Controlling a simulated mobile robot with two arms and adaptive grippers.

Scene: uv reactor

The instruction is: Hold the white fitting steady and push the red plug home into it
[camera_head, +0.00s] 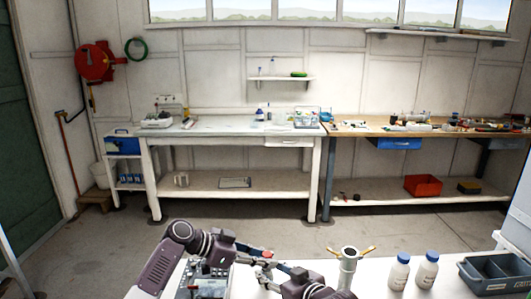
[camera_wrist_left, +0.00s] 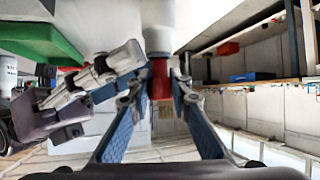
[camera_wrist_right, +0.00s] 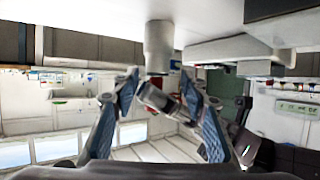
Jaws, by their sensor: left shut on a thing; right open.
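The white fitting (camera_wrist_left: 158,35) is a pale upright cylinder, also large in the right wrist view (camera_wrist_right: 158,45). My left gripper (camera_wrist_left: 159,88) is shut on the red plug (camera_wrist_left: 160,78), which is in line with the fitting's narrow end. They look close or touching; I cannot tell how deep the plug sits. My right gripper (camera_wrist_right: 158,80) is open, its fingertips on either side of the fitting's end. The red plug (camera_wrist_right: 153,92) and part of my left gripper show just past it. In the head view, my arms largely hide the fitting.
Workbenches (camera_head: 230,130) line the far wall, with open floor between.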

